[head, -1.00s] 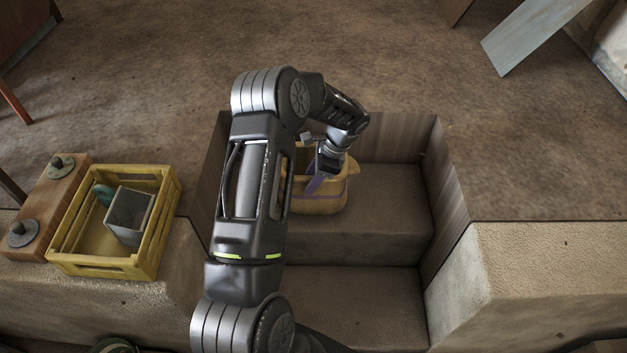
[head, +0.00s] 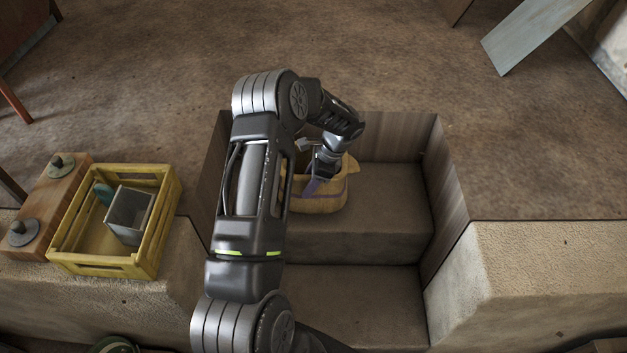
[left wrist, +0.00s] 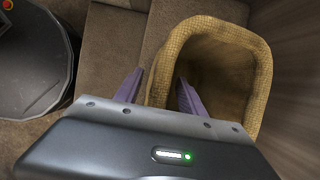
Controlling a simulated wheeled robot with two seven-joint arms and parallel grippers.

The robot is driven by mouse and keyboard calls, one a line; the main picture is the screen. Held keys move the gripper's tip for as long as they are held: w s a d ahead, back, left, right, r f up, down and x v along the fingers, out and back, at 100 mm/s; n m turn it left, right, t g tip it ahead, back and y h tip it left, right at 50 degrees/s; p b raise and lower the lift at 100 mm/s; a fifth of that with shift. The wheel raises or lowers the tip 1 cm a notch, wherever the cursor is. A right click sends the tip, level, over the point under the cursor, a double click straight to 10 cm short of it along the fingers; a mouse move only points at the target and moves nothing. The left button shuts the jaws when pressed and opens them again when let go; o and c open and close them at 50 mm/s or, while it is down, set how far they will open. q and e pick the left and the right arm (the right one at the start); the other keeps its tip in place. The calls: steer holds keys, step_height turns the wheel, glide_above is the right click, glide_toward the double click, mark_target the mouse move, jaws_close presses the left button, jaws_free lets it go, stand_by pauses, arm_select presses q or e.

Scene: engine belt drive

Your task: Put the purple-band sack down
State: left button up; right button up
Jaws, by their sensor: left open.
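The sack (head: 327,202) is a tan, woven, open-topped bag. It stands upright on the upper step inside the recess, against its left side. In the left wrist view its open mouth and thick rim (left wrist: 262,75) show at upper right. My left gripper (head: 312,186) is at the sack's near left rim. In the left wrist view the gripper's purple fingers (left wrist: 160,80) are apart, one inside the mouth and one outside, with the rim between them. I cannot clearly tell a purple band from the purple finger. My arm hides the sack's left part. My right gripper is not in view.
Wood-panelled walls (head: 446,190) flank the stepped recess; the lower step (head: 375,300) is bare. A yellow crate (head: 165,215) holding a grey box (head: 130,213) stands on the left ledge, beside a wooden block (head: 45,207) with knobs. The right ledge (head: 550,260) is clear.

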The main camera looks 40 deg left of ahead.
arm_select(q)
steer(key=shift+f, duration=0.2)
stand_by(0.5)
jaws_close()
stand_by(0.3)
steer(key=shift+s+d+f, duration=0.1)
steer(key=shift+s, duration=0.05)
stand_by(0.8)
